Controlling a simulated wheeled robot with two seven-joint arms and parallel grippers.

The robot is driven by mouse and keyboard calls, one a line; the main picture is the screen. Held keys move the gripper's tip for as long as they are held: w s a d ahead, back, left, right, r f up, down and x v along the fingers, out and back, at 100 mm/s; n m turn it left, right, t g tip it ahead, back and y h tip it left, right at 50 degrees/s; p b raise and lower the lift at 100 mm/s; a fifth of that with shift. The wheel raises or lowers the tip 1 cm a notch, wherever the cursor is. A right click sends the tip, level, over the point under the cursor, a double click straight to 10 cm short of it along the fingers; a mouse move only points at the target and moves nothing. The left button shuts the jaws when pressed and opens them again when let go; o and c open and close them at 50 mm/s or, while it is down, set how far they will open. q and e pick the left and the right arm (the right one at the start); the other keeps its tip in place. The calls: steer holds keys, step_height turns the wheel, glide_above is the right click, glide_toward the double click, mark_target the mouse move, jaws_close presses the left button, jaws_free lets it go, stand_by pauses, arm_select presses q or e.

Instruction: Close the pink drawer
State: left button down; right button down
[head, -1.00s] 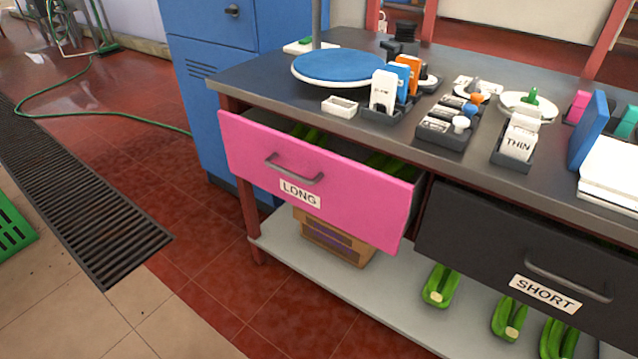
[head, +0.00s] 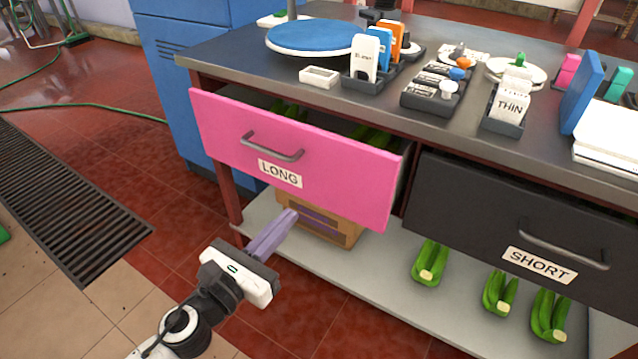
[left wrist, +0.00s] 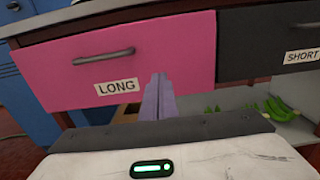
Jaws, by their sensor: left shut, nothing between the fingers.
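The pink drawer (head: 330,182), labelled LONG, is pulled out from under the bench top, with green stems showing inside behind its front. Its grey bar handle (head: 272,148) is above the label. My left gripper (head: 292,214) is shut and empty, just below the drawer front's lower edge in the head view, its fingers aimed toward the drawer. In the left wrist view the shut fingertips (left wrist: 158,78) overlap the lower part of the pink front (left wrist: 190,60), right of the label. I cannot tell whether they touch it. My right gripper is not in view.
A black drawer (head: 520,220) labelled SHORT is to the right. A cardboard box (head: 335,225) and green stem bundles (head: 428,262) sit on the lower shelf (head: 375,275). The bench top holds a blue round turntable (head: 315,38) and card holders. Floor in front is open.

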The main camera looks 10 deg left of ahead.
mark_target(327, 174)
arm_select(q)
steer(key=x, duration=1.2)
steer(key=shift+w+d, duration=0.1)
steer(key=shift+w, duration=0.2)
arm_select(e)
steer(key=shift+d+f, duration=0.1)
